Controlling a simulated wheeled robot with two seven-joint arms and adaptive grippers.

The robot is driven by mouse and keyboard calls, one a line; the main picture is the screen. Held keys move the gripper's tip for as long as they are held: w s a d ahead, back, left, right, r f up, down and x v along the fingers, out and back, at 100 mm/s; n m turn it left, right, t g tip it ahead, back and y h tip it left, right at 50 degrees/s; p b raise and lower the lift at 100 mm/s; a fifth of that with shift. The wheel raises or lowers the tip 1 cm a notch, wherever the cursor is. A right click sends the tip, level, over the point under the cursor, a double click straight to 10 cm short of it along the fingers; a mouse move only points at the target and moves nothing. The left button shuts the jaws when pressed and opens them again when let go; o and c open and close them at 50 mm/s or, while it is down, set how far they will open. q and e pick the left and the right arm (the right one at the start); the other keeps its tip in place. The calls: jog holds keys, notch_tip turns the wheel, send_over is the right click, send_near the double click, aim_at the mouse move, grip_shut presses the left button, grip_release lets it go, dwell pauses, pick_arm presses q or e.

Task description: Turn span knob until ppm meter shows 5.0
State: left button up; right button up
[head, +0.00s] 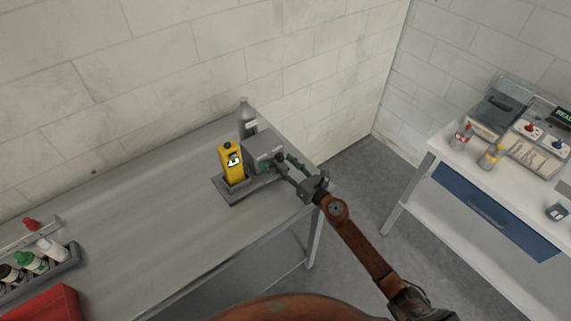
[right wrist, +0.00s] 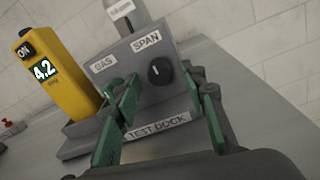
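The black span knob (right wrist: 159,71) is on the grey panel of the test dock (right wrist: 139,55), under a "SPAN" label. The yellow ppm meter (right wrist: 57,81) stands upright in the dock and reads 4.2 in the right wrist view. In the head view the meter (head: 231,164) stands beside the grey dock box (head: 262,150), its reading too small to tell. My right gripper (right wrist: 160,95) is open in front of the panel, its green fingers on either side of the knob and apart from it. It also shows in the head view (head: 284,166). My left gripper is not in view.
A grey bottle (head: 246,117) stands behind the dock. Small bottles (head: 33,262) and a red box (head: 44,306) are at the left of the metal table (head: 130,205). A second bench (head: 480,180) with several items is at the right.

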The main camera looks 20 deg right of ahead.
grip_shut()
jog(key=shift+m, duration=0.3)
jog(key=m, duration=0.3)
jog(key=shift+m+p, duration=0.3)
jog(key=shift+m, duration=0.1)
jog(key=m+p, duration=0.1)
jog(key=m, duration=0.3)
jog(key=shift+a+m, duration=0.1)
jog(key=shift+m, duration=0.2)
jog(key=m+p, duration=0.1)
jog(key=m, duration=0.3)
jog(key=shift+r+m+t+p, duration=0.1)
jog(key=shift+m+t+p, duration=0.2)
jog(key=shift+p, duration=0.05)
jog(key=shift+m+h+p, duration=0.3)
jog(key=shift+m+p, duration=0.45)
jog(key=shift+m, duration=1.05)
